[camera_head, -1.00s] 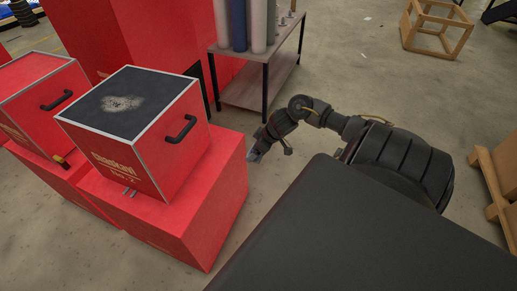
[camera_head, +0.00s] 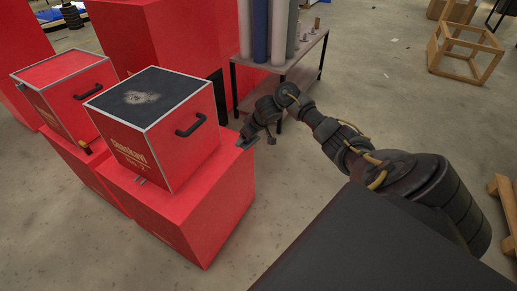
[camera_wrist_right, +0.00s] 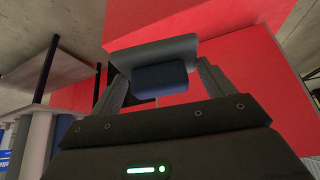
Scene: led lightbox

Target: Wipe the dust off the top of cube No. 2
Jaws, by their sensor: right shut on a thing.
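Cube No. 2 (camera_head: 158,135) is a red box with a dark top, pale edges and a black side handle. A pale dust patch (camera_head: 141,97) lies near the middle of its top. My right gripper (camera_head: 246,139) is to the right of the cube, apart from it, near the red pedestal's far right corner. In the right wrist view it is shut on a grey-blue wiping tool (camera_wrist_right: 158,75), with a blue block between the fingers and a wider grey plate beyond. The tool is barely visible in the head view. My left gripper is out of view.
A red pedestal (camera_head: 215,215) carries the cube. Another red box (camera_head: 62,92) with a handle stands to its left. A shelf rack (camera_head: 280,72) with upright rolls stands behind my right arm. A wooden frame (camera_head: 466,52) is at the back right. Floor is clear between.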

